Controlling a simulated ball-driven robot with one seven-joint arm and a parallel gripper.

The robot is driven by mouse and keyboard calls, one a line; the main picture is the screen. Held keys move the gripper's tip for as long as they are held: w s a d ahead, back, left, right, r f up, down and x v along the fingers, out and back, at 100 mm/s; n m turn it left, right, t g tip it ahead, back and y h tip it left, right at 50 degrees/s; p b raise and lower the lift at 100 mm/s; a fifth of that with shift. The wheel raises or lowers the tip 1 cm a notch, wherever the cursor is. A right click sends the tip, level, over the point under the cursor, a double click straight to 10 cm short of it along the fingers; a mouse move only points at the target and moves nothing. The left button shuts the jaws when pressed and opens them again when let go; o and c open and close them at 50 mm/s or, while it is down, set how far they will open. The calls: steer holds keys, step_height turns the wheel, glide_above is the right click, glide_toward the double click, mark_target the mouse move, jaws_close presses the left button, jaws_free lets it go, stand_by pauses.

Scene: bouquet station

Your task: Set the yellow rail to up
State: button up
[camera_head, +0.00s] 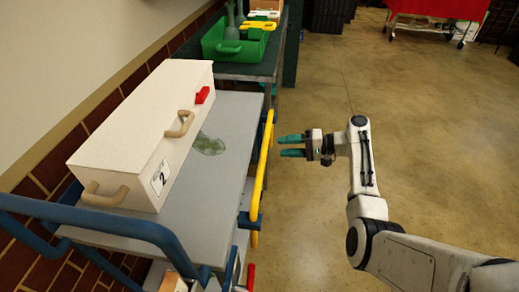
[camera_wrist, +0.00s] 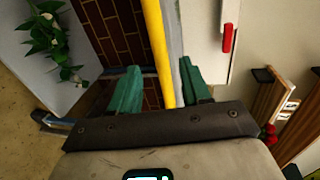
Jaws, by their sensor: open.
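The yellow rail (camera_head: 262,165) is a long straight bar along the right side of the grey cart, held on blue brackets. My gripper (camera_head: 285,146) is to the right of the rail in the head view, with its green fingers open, empty and pointing at it. A gap shows between the fingertips and the rail. In the wrist view the rail (camera_wrist: 158,40) runs down the picture between the two green fingers. Its lower end there is hidden behind my gripper's dark plate.
The grey cart (camera_head: 225,118) carries a white box (camera_head: 135,125) marked 2, with beige handles and a red latch. A blue handle bar (camera_head: 115,222) crosses its near end. A green tray (camera_head: 233,42) stands on a table behind.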

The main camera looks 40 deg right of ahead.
mark_target(264, 148)
steer(key=x, duration=0.8)
steer(key=shift+f, duration=0.1)
steer(key=shift+c, duration=0.4)
jaws_close()
steer(key=shift+s, duration=0.1)
